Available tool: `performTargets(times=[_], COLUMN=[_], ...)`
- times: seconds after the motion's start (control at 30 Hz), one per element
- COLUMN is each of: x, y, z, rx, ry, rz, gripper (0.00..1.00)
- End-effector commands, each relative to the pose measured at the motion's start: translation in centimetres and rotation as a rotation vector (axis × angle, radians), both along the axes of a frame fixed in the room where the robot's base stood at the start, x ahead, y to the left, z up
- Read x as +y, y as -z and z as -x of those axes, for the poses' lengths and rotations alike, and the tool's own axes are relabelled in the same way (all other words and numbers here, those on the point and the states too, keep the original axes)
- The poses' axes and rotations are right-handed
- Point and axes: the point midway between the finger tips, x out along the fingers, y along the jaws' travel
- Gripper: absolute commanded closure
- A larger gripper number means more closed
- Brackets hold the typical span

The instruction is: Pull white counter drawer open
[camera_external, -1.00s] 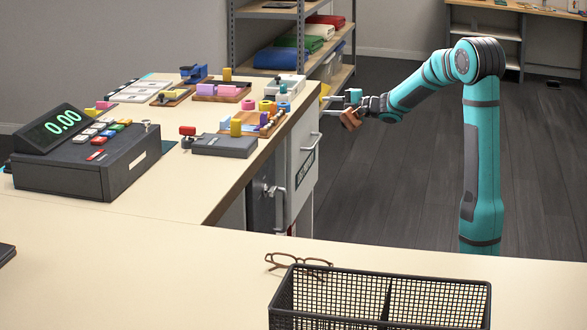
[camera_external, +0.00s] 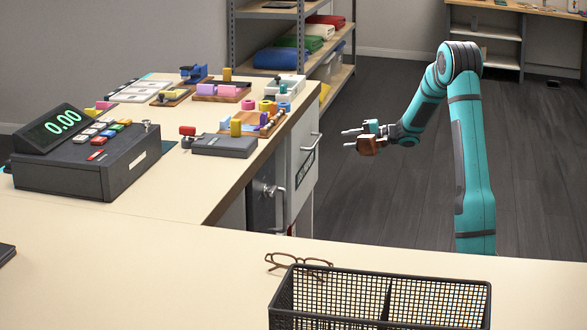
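The white counter drawer (camera_external: 293,180) is in the end of the counter, left of my arm. Its front is seen at a steep angle and looks flush with the counter. A silver bar handle (camera_external: 310,146) is on its upper part. My gripper (camera_external: 347,139) is to the right of the handle, in the air, with its fingers pointing left towards the drawer front.
A lower grey door with a silver handle (camera_external: 273,190) is beside the drawer. The counter (camera_external: 180,192) carries a cash register (camera_external: 95,150) and several small items. A black mesh basket (camera_external: 380,297) and glasses (camera_external: 298,262) are in front. The floor around my arm is clear.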

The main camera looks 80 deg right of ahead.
Motion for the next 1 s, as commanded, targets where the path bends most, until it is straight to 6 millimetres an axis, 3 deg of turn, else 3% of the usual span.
performTargets(times=[0.6, 0.8, 1.0], x=[0.1, 0.0, 0.0], y=[2.1, 2.4, 2.5], z=[-10.3, -12.0, -12.4], rx=[0.0, 0.0, 0.0], ry=[0.0, 0.002, 0.003], rz=[0.001, 0.001, 0.002], gripper=[0.7, 0.7, 0.7])
